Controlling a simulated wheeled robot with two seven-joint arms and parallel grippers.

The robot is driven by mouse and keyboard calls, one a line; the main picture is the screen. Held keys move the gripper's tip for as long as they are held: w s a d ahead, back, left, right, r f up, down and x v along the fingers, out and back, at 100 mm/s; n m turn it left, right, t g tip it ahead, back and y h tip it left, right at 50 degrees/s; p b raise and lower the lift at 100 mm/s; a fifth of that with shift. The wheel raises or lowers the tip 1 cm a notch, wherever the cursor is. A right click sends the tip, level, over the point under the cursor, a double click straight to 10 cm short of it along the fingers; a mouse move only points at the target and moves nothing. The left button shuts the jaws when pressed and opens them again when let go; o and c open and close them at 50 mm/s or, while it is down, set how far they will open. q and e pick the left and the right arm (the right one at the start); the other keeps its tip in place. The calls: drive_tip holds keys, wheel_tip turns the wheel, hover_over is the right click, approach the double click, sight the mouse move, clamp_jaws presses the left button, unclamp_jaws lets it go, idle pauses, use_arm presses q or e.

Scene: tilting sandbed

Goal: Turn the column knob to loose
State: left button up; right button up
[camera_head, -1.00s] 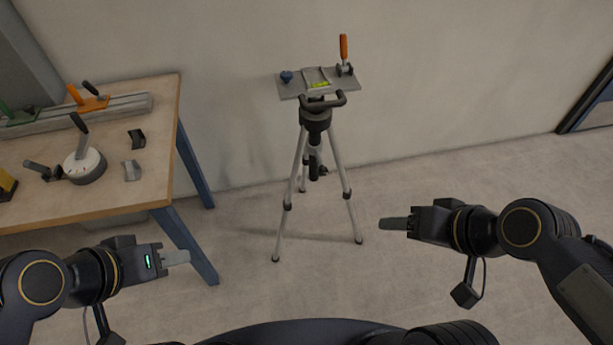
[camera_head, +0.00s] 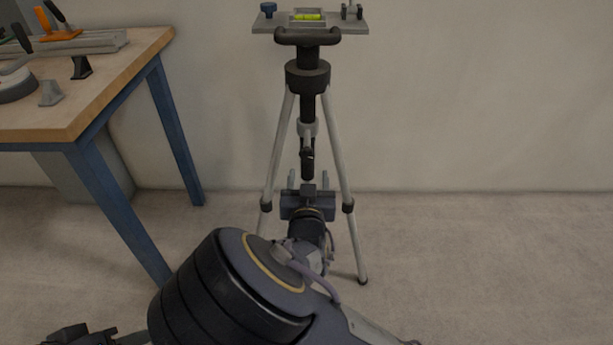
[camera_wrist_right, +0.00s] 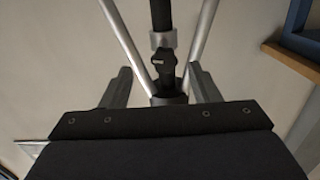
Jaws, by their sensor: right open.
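The tripod (camera_head: 344,165) stands upright by the wall. Its dark column knob (camera_head: 307,155) sits below the grey collar on the centre column. In the right wrist view the black knob (camera_wrist_right: 164,62) shows between the two fingers, a little beyond their tips. My right gripper (camera_head: 308,175) is open and empty, just below and in front of the knob; its two fingers also show in the right wrist view (camera_wrist_right: 160,75), one either side, with no visible contact. A dark part of my left arm (camera_head: 75,336) shows at the bottom left edge; its fingers are not clear.
A wooden workbench (camera_head: 100,95) with blue legs stands at the left. The tripod legs spread on both sides of my right gripper. The floor at the right is clear.

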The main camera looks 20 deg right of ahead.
sight(307, 157)
drive_tip(key=shift+t, duration=0.4)
drive_tip(key=b+x, duration=0.2)
drive_tip(key=x, duration=0.4)
drive_tip(key=shift+w+a+r, duration=0.15)
drive_tip(key=shift+w, duration=0.05)
drive_tip(key=shift+x, duration=0.75)
drive_tip(key=shift+r, duration=0.1)
drive_tip(key=c, duration=1)
drive_tip(key=shift+o, duration=0.2)
